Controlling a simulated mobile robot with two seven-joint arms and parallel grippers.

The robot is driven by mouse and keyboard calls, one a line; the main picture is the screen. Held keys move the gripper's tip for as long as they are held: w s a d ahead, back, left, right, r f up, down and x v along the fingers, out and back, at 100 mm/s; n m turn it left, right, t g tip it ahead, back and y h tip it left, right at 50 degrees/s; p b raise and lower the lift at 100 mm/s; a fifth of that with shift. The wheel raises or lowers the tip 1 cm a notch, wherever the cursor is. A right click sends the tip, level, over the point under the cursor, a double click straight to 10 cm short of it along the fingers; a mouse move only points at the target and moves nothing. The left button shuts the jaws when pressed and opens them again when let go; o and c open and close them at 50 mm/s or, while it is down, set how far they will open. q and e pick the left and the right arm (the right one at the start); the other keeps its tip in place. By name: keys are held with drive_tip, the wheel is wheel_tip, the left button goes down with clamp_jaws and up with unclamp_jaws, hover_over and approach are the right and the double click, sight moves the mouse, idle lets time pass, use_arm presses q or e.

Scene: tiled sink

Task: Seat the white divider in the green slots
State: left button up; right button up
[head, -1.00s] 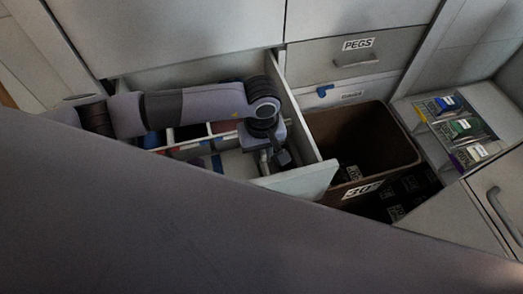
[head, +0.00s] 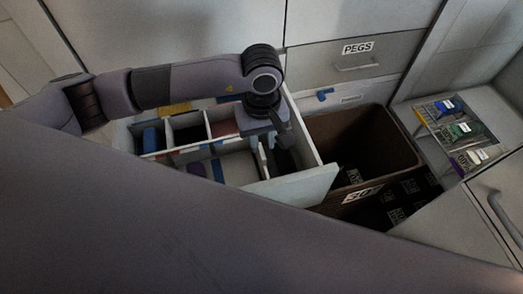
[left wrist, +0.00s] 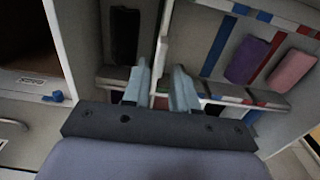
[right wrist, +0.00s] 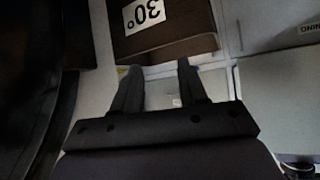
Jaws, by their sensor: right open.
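The open drawer (head: 310,188) holds pale partitions and coloured slot marks. My left gripper (head: 268,150) points down into its right part. In the left wrist view, the left gripper (left wrist: 161,68) has its fingers apart on either side of a thin white divider (left wrist: 161,48). Gaps seem to show beside the divider, so it does not look clamped. My right gripper (right wrist: 158,75) is open and empty, outside the drawer.
A brown bin (head: 395,135) labelled 30° stands right of the drawer; it also shows in the right wrist view (right wrist: 175,48). A PEGS drawer (head: 350,58) is shut behind it. A tray of coloured items (head: 455,128) lies at the far right. Dark and pink blocks (left wrist: 292,70) lie in compartments.

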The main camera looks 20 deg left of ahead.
use_arm(q)
wheel_tip(320, 180, up, 5)
idle(0.7)
